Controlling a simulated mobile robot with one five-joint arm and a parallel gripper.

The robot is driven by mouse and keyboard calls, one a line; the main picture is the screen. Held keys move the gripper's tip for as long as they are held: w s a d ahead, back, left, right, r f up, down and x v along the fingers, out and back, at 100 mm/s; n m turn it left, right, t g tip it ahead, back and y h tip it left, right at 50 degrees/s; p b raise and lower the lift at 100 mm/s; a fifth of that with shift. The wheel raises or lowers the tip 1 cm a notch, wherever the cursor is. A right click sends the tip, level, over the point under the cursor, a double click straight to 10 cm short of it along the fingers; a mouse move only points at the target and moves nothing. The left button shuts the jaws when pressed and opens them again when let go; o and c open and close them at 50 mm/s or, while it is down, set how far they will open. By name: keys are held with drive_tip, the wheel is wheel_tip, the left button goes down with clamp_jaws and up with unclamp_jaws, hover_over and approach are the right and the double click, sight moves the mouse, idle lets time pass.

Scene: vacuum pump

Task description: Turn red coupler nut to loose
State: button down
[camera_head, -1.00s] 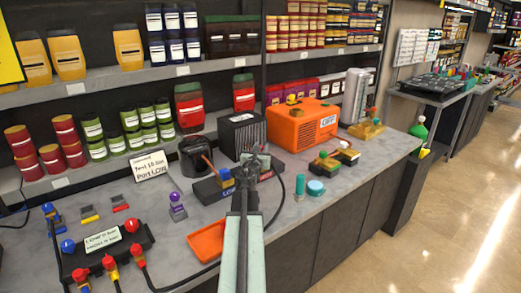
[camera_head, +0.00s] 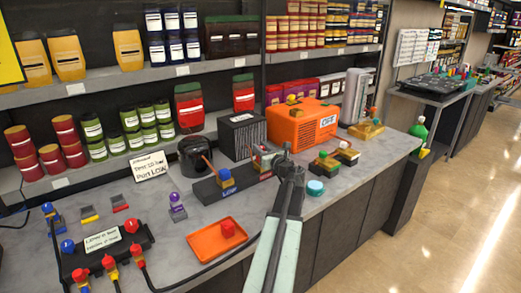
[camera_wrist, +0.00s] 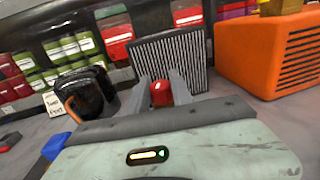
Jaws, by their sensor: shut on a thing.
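The red coupler nut (camera_wrist: 161,93) shows between my two fingers in the wrist view. My gripper (camera_wrist: 162,88) is shut on it, one grey finger on each side. In the head view my gripper (camera_head: 284,153) is at the right end of the dark manifold block (camera_head: 205,192), at the end with the red label. My arm and fingers hide most of the nut there. The block's left end carries a blue and yellow coupler (camera_head: 226,179) above a blue "LOW" label.
An orange tray (camera_head: 205,245) with a red cap-like piece (camera_head: 228,229) lies in front of the block. A finned black box (camera_head: 242,135) and an orange machine (camera_head: 302,123) stand behind. A teal round piece (camera_head: 315,187) lies to the right. A black pot (camera_head: 196,155) stands left.

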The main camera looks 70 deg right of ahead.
drive_tip(key=shift+w+a, duration=0.1)
drive_tip(key=shift+w, duration=0.05)
idle(0.4)
drive_tip(key=c, duration=1.1)
unclamp_jaws()
drive_tip(key=v, duration=0.7)
drive_tip(key=shift+s+a, duration=0.1)
drive_tip(key=shift+s, duration=0.3)
